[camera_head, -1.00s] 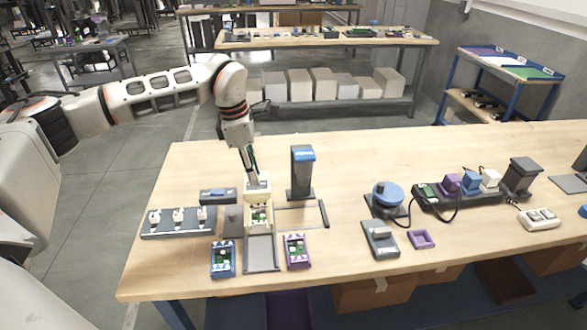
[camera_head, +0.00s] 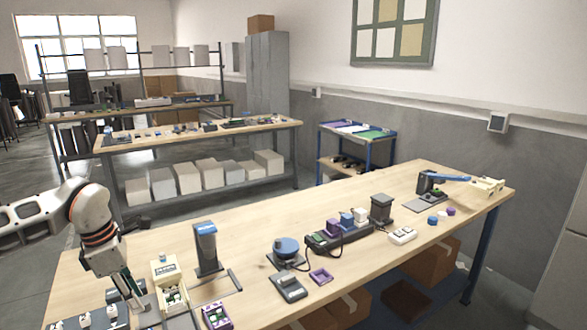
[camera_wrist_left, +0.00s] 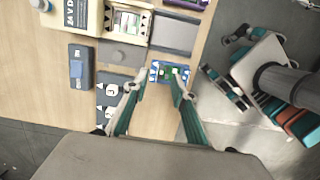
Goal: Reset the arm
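My left arm (camera_head: 92,220) comes in from the left in the head view, white with orange bands, bent down over the workbench. Its gripper (camera_head: 131,305) hangs at the lower left, beside the cream device (camera_head: 168,290). In the left wrist view the teal fingers (camera_wrist_left: 158,92) are apart, with nothing held between them. A blue-framed green board (camera_wrist_left: 170,73) lies on the bench just beyond the fingertips. I cannot tell the height of the fingertips above it. My right gripper shows in neither view.
A dark stand with a blue top (camera_head: 206,248) rises right of the cream device. Farther right are a round blue-topped device (camera_head: 286,248), a purple frame (camera_head: 321,276) and a black block strip (camera_head: 340,236). In the wrist view, the bench (camera_wrist_left: 40,90) ends right of the board.

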